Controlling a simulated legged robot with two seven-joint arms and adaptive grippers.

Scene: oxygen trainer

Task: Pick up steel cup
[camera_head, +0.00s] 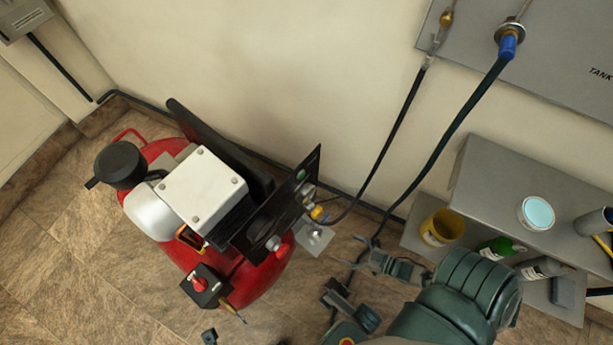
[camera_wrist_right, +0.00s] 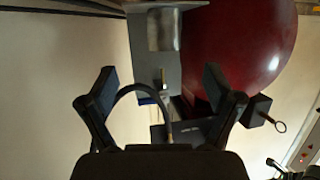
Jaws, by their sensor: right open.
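A shiny steel cylinder, which looks like the steel cup (camera_wrist_right: 164,30), is at the top of the right wrist view, on a grey metal plate (camera_wrist_right: 190,75) beside the red tank. In the head view a small shiny object, probably the same cup (camera_head: 315,236), sits on the plate at the compressor's right end. My right gripper (camera_head: 350,268) is open and empty, right of and below it in the head view. In the right wrist view its fingers (camera_wrist_right: 160,85) are spread, with the cup beyond them and apart from them.
The red compressor (camera_head: 265,285) with its black panel (camera_head: 285,210) stands left of the gripper. Hoses (camera_head: 445,145) hang from the wall panel. A grey shelf (camera_head: 490,185) at right holds a yellow cup (camera_head: 441,228), bottles and a grey cylinder (camera_head: 594,221).

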